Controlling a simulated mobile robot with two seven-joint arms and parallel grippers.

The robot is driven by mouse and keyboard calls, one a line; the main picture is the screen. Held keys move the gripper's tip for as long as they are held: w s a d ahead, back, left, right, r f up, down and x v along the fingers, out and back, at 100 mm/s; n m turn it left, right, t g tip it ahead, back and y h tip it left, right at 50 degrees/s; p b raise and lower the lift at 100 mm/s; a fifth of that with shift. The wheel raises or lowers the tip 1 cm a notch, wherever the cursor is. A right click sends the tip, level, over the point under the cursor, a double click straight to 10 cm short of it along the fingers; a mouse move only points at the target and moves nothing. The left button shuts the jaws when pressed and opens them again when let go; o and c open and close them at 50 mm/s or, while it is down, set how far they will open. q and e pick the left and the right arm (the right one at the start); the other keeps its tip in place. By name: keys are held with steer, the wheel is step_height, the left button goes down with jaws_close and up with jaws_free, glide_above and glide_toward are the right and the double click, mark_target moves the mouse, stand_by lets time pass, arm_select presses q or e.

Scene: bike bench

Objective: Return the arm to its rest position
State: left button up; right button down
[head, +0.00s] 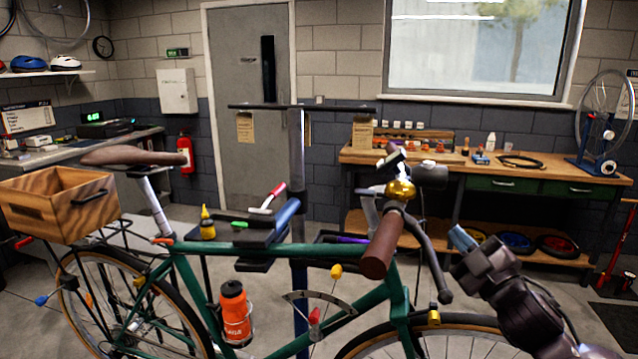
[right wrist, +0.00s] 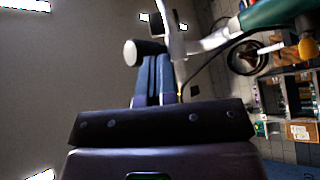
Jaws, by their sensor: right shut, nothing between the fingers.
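My right arm comes in from the lower right in the head view. Its gripper (head: 463,238) has blue fingertips pointing up and left, just right of the brake lever and handlebar. In the right wrist view the two blue fingers (right wrist: 155,78) lie together, with nothing between them. Bicycle parts show beyond the fingertips there; whether they touch cannot be told. My left arm and gripper are out of view.
A green bicycle (head: 290,252) hangs in a repair stand (head: 297,165), close left of my right gripper. Its brown grip (head: 382,247) and brake lever (head: 436,265) are nearby obstacles. A wooden workbench (head: 480,167) stands behind. A red floor pump (head: 617,245) is at the far right.

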steer(key=s+d+f+m+g+h, duration=0.1)
steer(key=s+f+m+g+h, duration=0.3)
steer(key=f, duration=0.8)
steer(key=s+d+f+m+g+h, duration=0.15)
steer(key=s+f+m, duration=0.4)
steer(key=f, duration=0.65)
steer(key=s+f+m+g+h, duration=0.1)
steer(key=s+f+m+g, duration=0.1)
steer(key=s+f, duration=0.6)
steer(key=s+f+m+g+h, duration=0.1)
steer(key=s+f+m+g, duration=0.1)
steer(key=s+f, duration=0.6)
steer(key=s, duration=0.5)
steer(key=shift+f, duration=0.2)
steer(key=shift+w+a+m, duration=0.1)
steer(key=shift+m, duration=0.15)
